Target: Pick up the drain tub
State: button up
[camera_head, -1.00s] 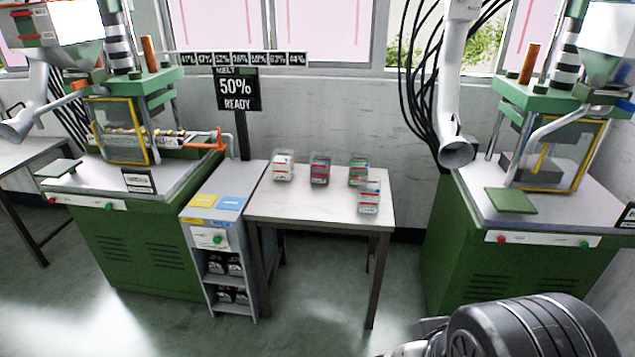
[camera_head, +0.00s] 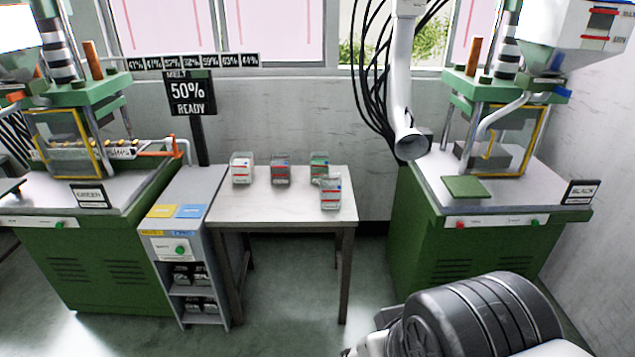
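I cannot pick out a drain tub for certain. Several small clear tubs with coloured contents or labels stand on the white-topped table: a red-and-white one (camera_head: 242,169) at the left, a dark red one (camera_head: 280,168) in the middle, a green one (camera_head: 319,165) at the back right, and a pale one with red and blue marks (camera_head: 330,193) in front of it. Part of my arm shows at the bottom right, well in front of the table. My gripper is not visible.
The table (camera_head: 262,209) has bare room at its front. A grey cabinet (camera_head: 202,195) adjoins its left side. Green machines stand at the left (camera_head: 105,265) and right (camera_head: 445,250), the right one marked BLACK. A 50% READY sign (camera_head: 190,97) stands behind the cabinet. Open floor lies in front.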

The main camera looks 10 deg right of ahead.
aim_at(330, 192)
jog(key=i+l, duration=0.1)
jog(key=i, duration=0.5)
jog(key=i+l, duration=0.15)
jog(key=i, duration=0.4)
jog(key=i+l+u, duration=0.1)
jog(key=i, duration=0.5)
jog(key=i+l, duration=0.2)
jog(key=i, duration=0.35)
